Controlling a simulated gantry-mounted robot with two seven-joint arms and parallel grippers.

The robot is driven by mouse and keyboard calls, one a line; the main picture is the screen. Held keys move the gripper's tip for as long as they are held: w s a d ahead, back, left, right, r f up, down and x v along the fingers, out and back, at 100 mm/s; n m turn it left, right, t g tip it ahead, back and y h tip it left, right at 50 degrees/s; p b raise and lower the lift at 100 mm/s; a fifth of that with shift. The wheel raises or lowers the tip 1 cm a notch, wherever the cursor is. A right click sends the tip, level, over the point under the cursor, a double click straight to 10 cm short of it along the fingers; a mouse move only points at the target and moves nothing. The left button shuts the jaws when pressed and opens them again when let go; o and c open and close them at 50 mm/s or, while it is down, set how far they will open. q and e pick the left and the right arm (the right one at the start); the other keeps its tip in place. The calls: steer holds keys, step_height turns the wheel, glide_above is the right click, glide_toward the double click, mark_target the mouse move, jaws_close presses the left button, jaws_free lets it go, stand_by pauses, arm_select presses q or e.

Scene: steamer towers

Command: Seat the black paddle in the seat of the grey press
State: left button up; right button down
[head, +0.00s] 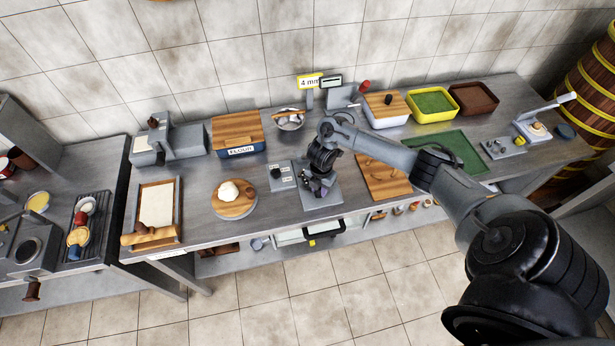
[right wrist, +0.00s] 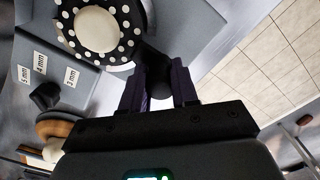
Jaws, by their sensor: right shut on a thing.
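My right gripper (head: 318,184) is low over a grey plate (head: 335,196) in the middle of the counter; I take this plate to be part of the grey press. In the right wrist view, the gripper (right wrist: 158,88) is shut on the dark handle of the black paddle (right wrist: 66,18). The paddle's round head has white dots and a pale round middle, and lies over the grey surface (right wrist: 195,25). In the head view the paddle is mostly hidden by the gripper. I cannot tell whether it touches the seat. My left gripper is not in view.
Left of the plate is a grey block (head: 283,177) with thickness labels and a black knob (right wrist: 45,97). A round wooden board (head: 234,208) with white dough stands further left. A wooden board (head: 388,178) lies to the right. The counter's front edge is close.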

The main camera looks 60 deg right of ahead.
steer(key=shift+f, duration=0.35)
stand_by(0.6)
steer(key=shift+f+b, duration=0.45)
steer(key=shift+b, duration=0.05)
steer(key=shift+s+f, duration=0.2)
steer(key=shift+f, duration=0.2)
stand_by(0.4)
steer(key=c, duration=1.1)
jaws_free()
steer(key=shift+w+a, duration=0.1)
steer(key=shift+r, duration=0.15)
steer(key=shift+o, duration=0.4)
steer(key=shift+o, duration=0.8)
steer(key=shift+r, duration=0.1)
